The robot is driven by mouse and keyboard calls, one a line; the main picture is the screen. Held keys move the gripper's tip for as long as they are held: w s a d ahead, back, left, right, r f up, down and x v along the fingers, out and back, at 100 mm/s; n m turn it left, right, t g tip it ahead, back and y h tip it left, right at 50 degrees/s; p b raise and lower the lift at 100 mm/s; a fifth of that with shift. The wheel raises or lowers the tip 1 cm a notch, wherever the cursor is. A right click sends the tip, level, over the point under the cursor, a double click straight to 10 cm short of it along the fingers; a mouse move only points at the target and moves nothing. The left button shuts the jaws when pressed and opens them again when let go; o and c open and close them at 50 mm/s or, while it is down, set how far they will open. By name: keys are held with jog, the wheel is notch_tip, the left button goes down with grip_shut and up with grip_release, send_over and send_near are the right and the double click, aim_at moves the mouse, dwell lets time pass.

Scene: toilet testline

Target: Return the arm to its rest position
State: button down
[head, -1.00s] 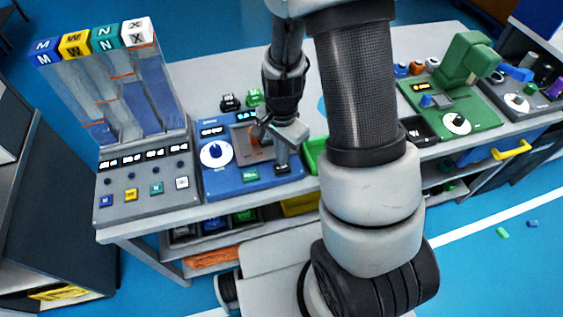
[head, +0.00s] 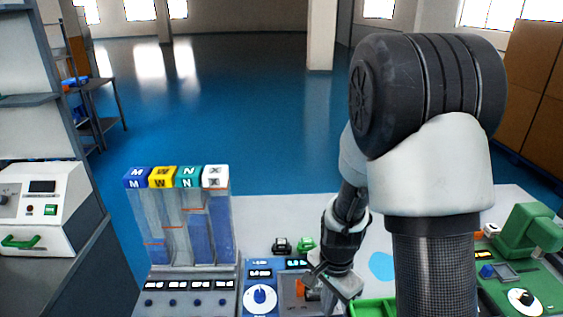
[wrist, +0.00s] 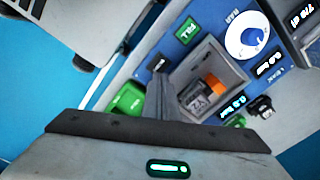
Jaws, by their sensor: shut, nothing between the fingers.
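My arm stands in front of the bench at the right of the head view, its black elbow joint high. My gripper (head: 318,290) is low over the blue station (head: 258,277), beside its recess. In the wrist view my gripper (wrist: 156,92) shows as grey fingers closed together, with nothing seen between them. The blue station (wrist: 189,35) has a white dial (wrist: 246,36), a green button and a square recess. A grey and orange piece (wrist: 205,92) sits in the recess. Whether the fingers touch the station cannot be told.
Left of the station stands a dispenser (head: 187,225) with lettered coloured blocks on top. A green tray (head: 372,308) is close to the right of my gripper. A green machine (head: 528,230) stands at the right. Open blue floor (head: 250,110) lies beyond the bench.

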jog(key=s+r+n+t+p, duration=0.1)
jog(key=s+r+n, duration=0.4)
jog(key=r, duration=1)
jog(key=s+r+n+t+p, duration=0.1)
jog(key=s+r+n+t, duration=0.3)
jog(key=r, duration=1.1)
jog(key=s+n, duration=0.2)
jog(key=s, duration=0.1)
jog(key=shift+r+n, duration=0.3)
jog(key=shift+r, duration=0.1)
